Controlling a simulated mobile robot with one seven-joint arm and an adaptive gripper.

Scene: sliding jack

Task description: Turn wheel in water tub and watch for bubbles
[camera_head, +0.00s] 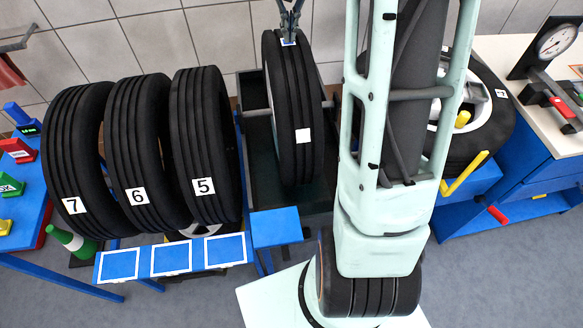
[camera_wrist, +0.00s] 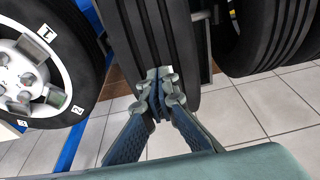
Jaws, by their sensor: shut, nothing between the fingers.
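A black tyre on a wheel (camera_head: 292,110) stands upright in a dark tub (camera_head: 254,99), with a white patch on its tread. It also shows in the wrist view (camera_wrist: 143,35). My gripper (camera_head: 289,40) is at the top end of the tread, and its fingers point at the tyre. In the wrist view my gripper (camera_wrist: 158,85) has its fingertips together against or very near the tread, with nothing between them. I cannot tell whether they touch. The tub's inside looks dark, and I see no bubbles there. Part of the tub is hidden by the wheel.
Tyres marked 7 (camera_head: 75,160), 6 (camera_head: 140,150) and 5 (camera_head: 205,145) stand left of the tub. A wheel with a white rim (camera_head: 480,105) is at the right, partly behind my arm. A blue stool (camera_head: 276,227) is in front of the tub. A workbench (camera_head: 530,90) stands far right.

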